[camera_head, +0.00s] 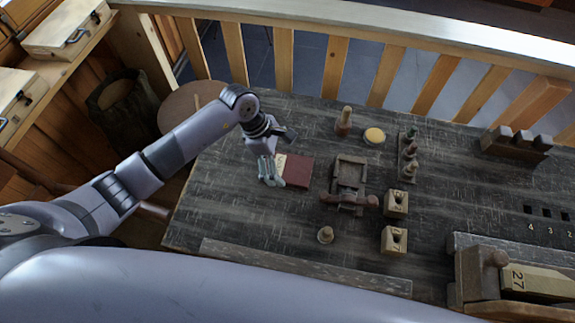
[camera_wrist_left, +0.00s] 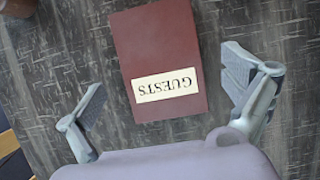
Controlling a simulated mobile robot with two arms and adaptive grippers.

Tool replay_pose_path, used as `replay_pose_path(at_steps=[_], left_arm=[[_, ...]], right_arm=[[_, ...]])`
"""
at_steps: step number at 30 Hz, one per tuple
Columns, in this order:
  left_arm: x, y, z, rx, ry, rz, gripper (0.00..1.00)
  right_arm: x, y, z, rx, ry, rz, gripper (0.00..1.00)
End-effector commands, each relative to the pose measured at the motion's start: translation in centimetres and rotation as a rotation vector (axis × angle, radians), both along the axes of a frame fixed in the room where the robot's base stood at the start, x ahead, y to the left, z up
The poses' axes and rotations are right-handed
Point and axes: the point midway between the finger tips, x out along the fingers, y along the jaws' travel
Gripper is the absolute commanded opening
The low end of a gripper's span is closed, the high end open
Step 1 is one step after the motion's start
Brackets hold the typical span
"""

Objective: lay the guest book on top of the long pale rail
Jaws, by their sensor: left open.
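The guest book (camera_head: 299,171) is dark red with a pale label and lies flat on the dark table; the left wrist view shows its cover (camera_wrist_left: 160,45) with the label reading GUESTS. My left gripper (camera_head: 271,177) is open at the book's left end. In the left wrist view its spread fingers (camera_wrist_left: 163,72) stand on either side of the book, apart from it, with nothing held. The long pale rail (camera_head: 375,35) runs along the far side above wooden slats, and its visible top is bare. My right gripper is not in view.
Right of the book stand a wooden clamp-like piece (camera_head: 349,180), a bottle-shaped peg (camera_head: 344,121), a yellow-topped disc (camera_head: 374,136) and numbered blocks (camera_head: 396,204). A small knob (camera_head: 325,235) stands nearer. A flat grey strip (camera_head: 300,266) lies along the near edge.

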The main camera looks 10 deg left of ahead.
Motion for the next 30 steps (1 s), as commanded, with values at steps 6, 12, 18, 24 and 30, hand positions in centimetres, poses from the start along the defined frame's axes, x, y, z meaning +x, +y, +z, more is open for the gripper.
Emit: replay_pose_path(at_steps=[6,12,18,24,30], left_arm=[[-0.1,-1.0,-2.1,-0.001,0.0,0.001,0.98],[-0.1,-1.0,-2.4,0.0,-0.001,-0.001,0.98],[-0.1,-1.0,-2.4,0.0,-0.001,-0.001,0.88],[-0.1,-1.0,-2.4,0.0,-0.001,-0.001,0.75],[-0.1,-1.0,-2.4,0.0,-0.001,-0.001,0.62]], right_arm=[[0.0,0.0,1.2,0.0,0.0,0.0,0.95],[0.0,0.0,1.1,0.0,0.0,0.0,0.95],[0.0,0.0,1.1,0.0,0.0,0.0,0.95],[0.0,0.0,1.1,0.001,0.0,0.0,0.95],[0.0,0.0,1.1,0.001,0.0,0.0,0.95]])
